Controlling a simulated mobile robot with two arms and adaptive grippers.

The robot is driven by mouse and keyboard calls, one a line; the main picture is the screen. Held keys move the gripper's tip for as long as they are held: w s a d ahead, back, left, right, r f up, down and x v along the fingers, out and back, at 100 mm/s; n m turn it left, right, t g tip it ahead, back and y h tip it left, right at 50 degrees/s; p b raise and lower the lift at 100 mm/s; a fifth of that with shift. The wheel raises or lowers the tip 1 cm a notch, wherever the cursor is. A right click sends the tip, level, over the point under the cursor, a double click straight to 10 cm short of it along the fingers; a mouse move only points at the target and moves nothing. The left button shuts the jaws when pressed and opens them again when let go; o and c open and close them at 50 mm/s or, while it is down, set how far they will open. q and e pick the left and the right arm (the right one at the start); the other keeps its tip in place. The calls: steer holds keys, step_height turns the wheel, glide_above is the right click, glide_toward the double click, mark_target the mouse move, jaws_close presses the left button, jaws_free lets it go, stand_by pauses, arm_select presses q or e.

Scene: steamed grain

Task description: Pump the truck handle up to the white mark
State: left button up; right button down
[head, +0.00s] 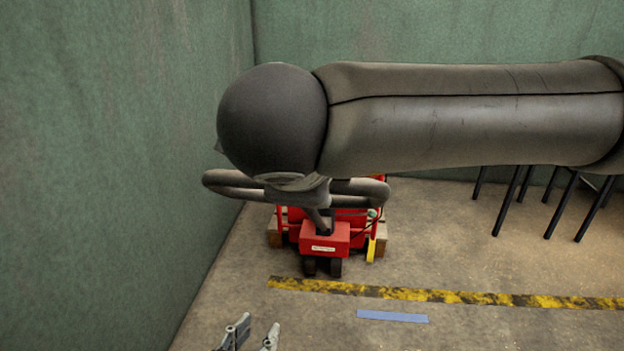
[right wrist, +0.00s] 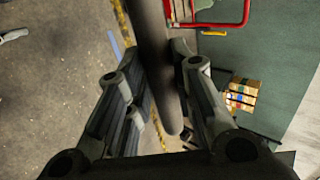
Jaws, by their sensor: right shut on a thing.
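The red truck (head: 324,238) stands on the floor by the left wall, with small dark wheels at its front. Its dark looped handle (head: 362,190) rises above it and shows on both sides of my right arm's wrist, which covers the middle. My right gripper (right wrist: 158,80) is shut on a dark bar of the handle, which runs between its fingers in the right wrist view. In the head view this gripper is hidden behind my arm. My left gripper (head: 252,336) is open and empty at the bottom edge, well short of the truck. I cannot make out the white mark.
Yellow-black tape (head: 440,295) and a blue strip (head: 392,316) lie on the floor before the truck. Thin dark legs (head: 535,200) stand at the back right. A green wall (head: 110,150) is close on the left. The front right floor is clear.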

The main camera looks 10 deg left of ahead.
steer(key=shift+s+f, duration=0.2)
stand_by(0.3)
steer(key=c, duration=1.3)
jaws_free()
steer(key=shift+o, duration=0.2)
steer(key=v, duration=1.2)
